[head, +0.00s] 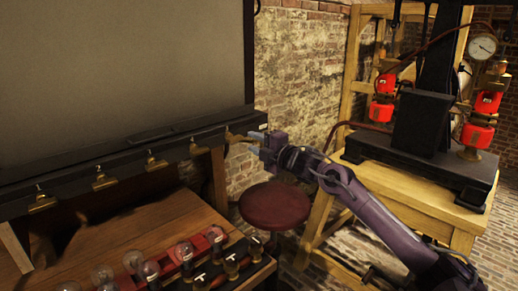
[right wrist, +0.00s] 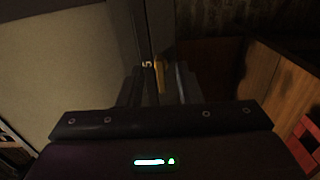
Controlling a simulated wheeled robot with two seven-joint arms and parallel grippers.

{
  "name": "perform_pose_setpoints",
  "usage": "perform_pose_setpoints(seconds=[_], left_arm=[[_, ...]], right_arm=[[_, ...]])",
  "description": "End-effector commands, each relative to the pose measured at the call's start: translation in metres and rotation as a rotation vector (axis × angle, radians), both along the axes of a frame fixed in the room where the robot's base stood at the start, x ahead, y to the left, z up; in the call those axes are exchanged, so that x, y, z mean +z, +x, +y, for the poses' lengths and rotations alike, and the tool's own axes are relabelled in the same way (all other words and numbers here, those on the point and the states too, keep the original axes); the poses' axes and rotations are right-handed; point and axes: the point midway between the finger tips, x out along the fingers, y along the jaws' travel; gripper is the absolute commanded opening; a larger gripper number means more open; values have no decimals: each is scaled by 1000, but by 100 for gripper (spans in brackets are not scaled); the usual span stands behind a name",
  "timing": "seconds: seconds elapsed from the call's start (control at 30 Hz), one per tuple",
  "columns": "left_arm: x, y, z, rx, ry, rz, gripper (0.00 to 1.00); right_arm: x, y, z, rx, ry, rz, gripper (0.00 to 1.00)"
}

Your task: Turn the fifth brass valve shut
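A row of brass valves runs along the black rail (head: 130,158) under the big grey panel. The fifth brass valve (head: 236,137) is the one at the rail's right end. My right gripper (head: 258,146) is at this valve, reaching in from the right. In the right wrist view its two dark fingers (right wrist: 160,88) are apart, one on each side of the handle. A dark gap shows by the right finger; contact is unclear. My left gripper is not in view.
A wooden bench (head: 130,225) with bulbs and a row of sockets stands below the rail. A wooden stand (head: 385,176) with black and red apparatus and a gauge (head: 483,46) is at right.

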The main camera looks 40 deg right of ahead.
Motion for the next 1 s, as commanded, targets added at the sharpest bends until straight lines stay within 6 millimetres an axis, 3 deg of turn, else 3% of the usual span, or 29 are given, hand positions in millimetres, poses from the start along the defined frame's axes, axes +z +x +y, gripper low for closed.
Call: perform_pose_setpoints(seconds=[0.23, 0.83, 0.93, 1.0], left_arm=[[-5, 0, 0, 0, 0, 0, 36], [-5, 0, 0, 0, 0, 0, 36], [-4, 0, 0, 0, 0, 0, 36], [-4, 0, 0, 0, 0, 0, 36]], right_arm=[[-1, -14, 0, 1, -1, 2, 32], [0, -15, 0, 1, 0, 1, 32], [-12, -14, -5, -10, 23, 17, 32], [-35, -12, -13, -31, 68, 47, 32]])
